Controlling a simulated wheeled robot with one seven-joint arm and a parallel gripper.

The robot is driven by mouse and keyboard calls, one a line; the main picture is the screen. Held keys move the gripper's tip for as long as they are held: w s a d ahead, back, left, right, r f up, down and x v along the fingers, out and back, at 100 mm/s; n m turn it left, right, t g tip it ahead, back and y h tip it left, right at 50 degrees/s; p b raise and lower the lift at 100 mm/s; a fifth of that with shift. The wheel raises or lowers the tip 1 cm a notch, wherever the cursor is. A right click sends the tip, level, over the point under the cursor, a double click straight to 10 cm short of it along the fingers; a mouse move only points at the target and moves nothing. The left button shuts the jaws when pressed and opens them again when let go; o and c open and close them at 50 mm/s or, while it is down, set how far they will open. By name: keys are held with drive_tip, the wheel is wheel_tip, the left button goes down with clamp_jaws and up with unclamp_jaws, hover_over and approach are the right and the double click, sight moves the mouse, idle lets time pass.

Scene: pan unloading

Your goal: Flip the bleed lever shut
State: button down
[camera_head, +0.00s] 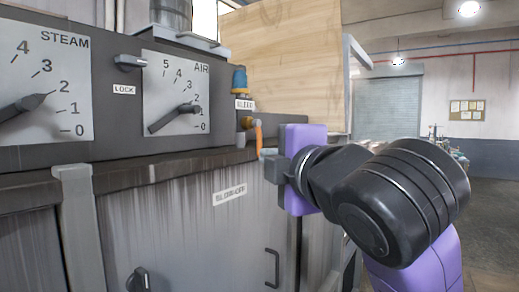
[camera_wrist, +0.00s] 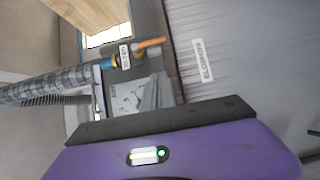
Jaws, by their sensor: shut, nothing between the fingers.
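The bleed lever (camera_head: 258,136) is a thin orange handle on a brass valve (camera_head: 246,122) at the right end of the control panel. In the head view it hangs roughly downward, just below the bleed label (camera_head: 244,104). In the wrist view the orange lever (camera_wrist: 151,43) sticks out beside the label (camera_wrist: 125,56). My gripper (camera_head: 268,154) is shut and empty, its tips close to the lever's lower end. I cannot tell whether they touch it. The wrist view shows my purple gripper body along the bottom; the fingertips are not clear there.
The steam gauge (camera_head: 40,82) and air gauge (camera_head: 174,92) sit on the panel left of the lever, with a lock knob (camera_head: 129,62) between them. A dark ledge (camera_head: 150,172) runs below. A ribbed hose (camera_wrist: 45,92) meets the blue fitting (camera_wrist: 106,63). Open floor lies right.

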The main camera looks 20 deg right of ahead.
drive_tip(key=p, duration=0.3)
approach(258, 148)
drive_tip(key=w+a, duration=0.3)
drive_tip(key=a, duration=0.1)
drive_tip(key=w, duration=0.1)
drive_tip(key=w+d+p, duration=0.1)
drive_tip(key=d, duration=0.1)
drive_tip(key=shift+w+d+r+p, duration=0.2)
drive_tip(key=shift+w+r+p, duration=0.05)
drive_tip(key=shift+w+p, duration=0.15)
drive_tip(key=shift+w+d+f, duration=0.1)
drive_tip(key=shift+w+d, duration=0.25)
drive_tip(key=shift+w, duration=0.05)
drive_tip(key=shift+f, duration=0.1)
drive_tip(key=shift+w+d+f+n+t+b, duration=0.15)
drive_tip(key=shift+n+t+b, duration=0.25)
drive_tip(key=shift+n+b, duration=0.35)
